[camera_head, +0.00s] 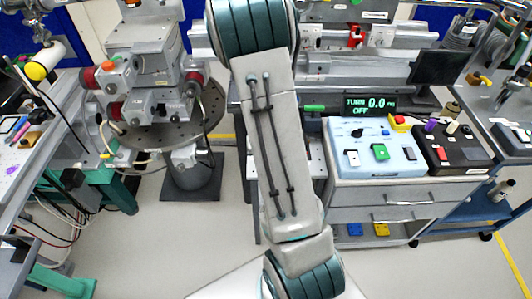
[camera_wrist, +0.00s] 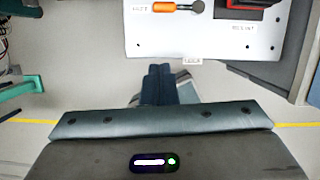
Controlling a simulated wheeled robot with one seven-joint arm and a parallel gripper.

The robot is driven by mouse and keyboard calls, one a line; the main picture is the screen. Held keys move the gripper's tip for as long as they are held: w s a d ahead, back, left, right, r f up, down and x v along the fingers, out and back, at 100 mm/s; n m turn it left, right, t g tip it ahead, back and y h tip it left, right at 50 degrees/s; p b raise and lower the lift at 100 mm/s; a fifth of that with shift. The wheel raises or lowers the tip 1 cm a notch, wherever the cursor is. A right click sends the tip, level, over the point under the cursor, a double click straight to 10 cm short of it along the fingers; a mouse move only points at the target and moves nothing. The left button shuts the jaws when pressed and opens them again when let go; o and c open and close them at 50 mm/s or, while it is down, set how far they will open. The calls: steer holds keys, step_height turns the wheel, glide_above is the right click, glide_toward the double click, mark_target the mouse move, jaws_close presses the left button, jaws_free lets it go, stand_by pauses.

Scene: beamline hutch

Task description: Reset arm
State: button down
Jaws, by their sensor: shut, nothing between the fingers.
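My arm (camera_head: 275,150) rises through the middle of the head view and leaves it at the top. My gripper does not show in the head view. In the wrist view my gripper (camera_wrist: 158,72) shows at the centre, its two dark blue fingers together, shut and empty. A white panel (camera_wrist: 210,40) with an orange handle (camera_wrist: 152,7) and a dark knob lies beyond the fingertips at the upper right. I see no contact between fingers and panel, but their distance is hard to judge.
A round perforated table (camera_head: 200,115) with instruments stands left of my arm. A drawer cabinet (camera_head: 400,195) carries a light blue control box (camera_head: 375,155) and a black box (camera_head: 450,150) at right. Benches flank both sides. Open floor (camera_head: 150,250) lies at lower left, with cables beside it.

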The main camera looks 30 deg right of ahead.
steer(key=shift+s+r, duration=0.2)
steer(key=shift+r, duration=0.35)
steer(key=s+a+r+n+t+y, duration=0.15)
steer(key=a+r+n+y, duration=0.25)
steer(key=a+r+n, duration=1.3)
steer(key=s+d+r+n+h, duration=0.1)
steer(key=s+r+n, duration=0.2)
steer(key=s+n, duration=0.4)
steer(key=s+d+r+n+g+h, duration=0.1)
steer(key=s+r+n, duration=0.3)
steer(key=n, duration=1.3)
steer(key=s, duration=0.3)
steer(key=shift+h, duration=0.3)
